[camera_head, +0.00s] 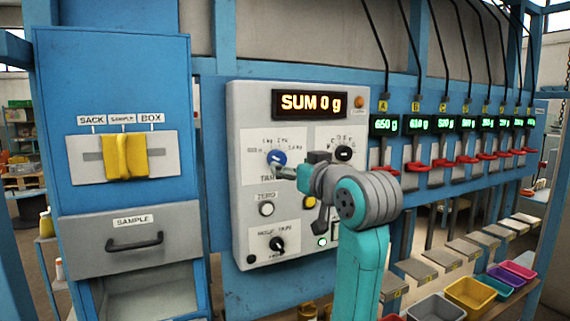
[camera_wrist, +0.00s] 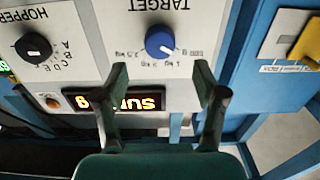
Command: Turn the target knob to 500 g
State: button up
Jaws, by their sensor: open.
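The blue TARGET knob (camera_head: 277,157) is on the grey control panel (camera_head: 240,200), below the display. In the wrist view, which is upside down, the knob (camera_wrist: 159,40) has a dial scale with 500 g at one end, then 1 kg, 2 kg and 2.5 kg. My gripper (camera_wrist: 161,72) is open and empty. Its two fingers are spread to either side of the knob's line, apart from it. In the head view my gripper (camera_head: 285,172) is close to the panel, just below the knob.
The black HOPPER knob (camera_head: 344,153) is to the right. The ZERO button (camera_head: 266,209) and a black mode knob (camera_head: 278,244) are below. A yellow slider (camera_head: 126,157) is on the left cabinet. Red-handled hopper stations line the right.

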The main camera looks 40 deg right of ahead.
jog(key=shift+v, duration=2.65)
jog(key=w+a+f+y, duration=0.1)
jog(key=w+a+f, duration=0.1)
jog(key=f, duration=0.8)
jog(key=w+a+f, duration=0.1)
jog(key=a+f, duration=0.2)
jog(key=f, duration=0.7)
jog(key=s+a+f+g+y, duration=0.1)
jog(key=s+a+f, duration=0.3)
jog(key=f, duration=0.6)
jog(key=s+a+f, duration=0.3)
jog(key=a+f, duration=0.1)
jog(key=f, duration=0.6)
jog(key=s+a+f+y, duration=0.1)
jog(key=s+a+f, duration=0.2)
jog(key=s+f, duration=0.35)
jog(key=s+a+f, duration=0.3)
jog(key=s+f, duration=0.1)
jog(key=s, duration=0.5)
jog(key=s+a+n+g+y, duration=0.1)
jog(key=s+a+n+y, duration=0.1)
jog(key=s, duration=1.6)
jog(key=shift+s+a+f+n+g, duration=0.25)
jog(key=shift+a+n, duration=0.25)
jog(key=shift+a, duration=0.55)
